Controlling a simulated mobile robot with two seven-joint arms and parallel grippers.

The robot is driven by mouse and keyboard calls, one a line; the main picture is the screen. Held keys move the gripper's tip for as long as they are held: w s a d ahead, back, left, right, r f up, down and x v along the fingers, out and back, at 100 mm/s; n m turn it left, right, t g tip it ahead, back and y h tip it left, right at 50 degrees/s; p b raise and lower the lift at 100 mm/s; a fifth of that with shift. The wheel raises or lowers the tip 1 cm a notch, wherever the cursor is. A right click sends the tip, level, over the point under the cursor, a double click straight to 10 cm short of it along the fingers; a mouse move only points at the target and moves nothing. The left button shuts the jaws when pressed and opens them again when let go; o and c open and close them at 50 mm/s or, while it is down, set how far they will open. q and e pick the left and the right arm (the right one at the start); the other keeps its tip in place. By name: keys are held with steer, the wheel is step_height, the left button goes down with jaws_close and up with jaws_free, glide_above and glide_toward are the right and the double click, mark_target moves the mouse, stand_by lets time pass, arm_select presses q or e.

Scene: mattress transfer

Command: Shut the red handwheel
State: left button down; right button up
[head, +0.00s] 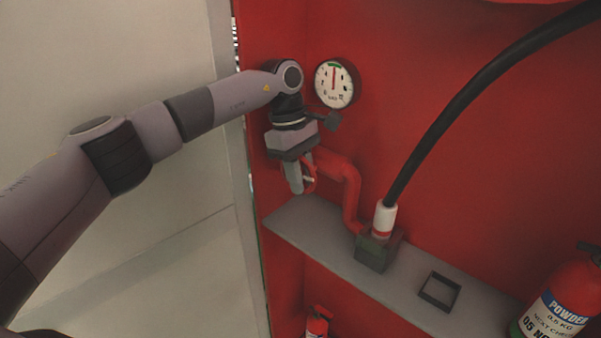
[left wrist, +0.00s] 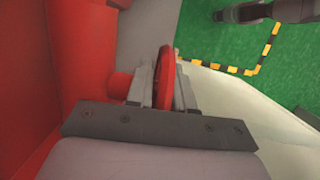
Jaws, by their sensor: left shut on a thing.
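The red handwheel (head: 310,178) sits on the end of a red pipe (head: 349,186) inside the red cabinet. My left gripper (head: 298,181) reaches it from above and partly hides it. In the left wrist view the handwheel (left wrist: 165,78) stands edge-on between the two grey fingers of my left gripper (left wrist: 163,88), which are shut on it. The rest of the wheel is hidden by the fingers and the gripper body. My right gripper is in neither view.
A pressure gauge (head: 335,83) is on the back wall close to my left wrist. A black hose (head: 450,104) rises from a white and red fitting (head: 383,219). A grey shelf (head: 406,274) holds an empty square holder (head: 439,291). Fire extinguishers stand at the right (head: 557,304) and lower down (head: 318,323).

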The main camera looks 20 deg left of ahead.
arm_select(q)
steer(key=c, duration=1.1)
jaws_free()
steer(key=shift+r, duration=0.1)
steer(key=v, duration=0.3)
steer(key=d+v, duration=0.1)
steer(key=v, duration=0.2)
steer(key=d+v, duration=0.1)
steer(key=v, duration=0.2)
steer(key=shift+s+r+b, duration=0.3)
steer(key=shift+s+r, duration=0.05)
steer(key=shift+s, duration=0.05)
steer(key=shift+s+d+r+p+v, duration=0.15)
steer(key=shift+d+p+v, duration=0.25)
steer(key=shift+v, duration=1.3)
steer(key=shift+s+d+r+p+v, duration=0.15)
steer(key=shift+d+p+v, duration=0.2)
steer(key=shift+v, duration=1.35)
steer(key=shift+s+d+p+v, duration=0.15)
steer(key=shift+d+p+v, duration=0.25)
steer(key=shift+v, duration=1.35)
steer(key=shift+f, duration=0.1)
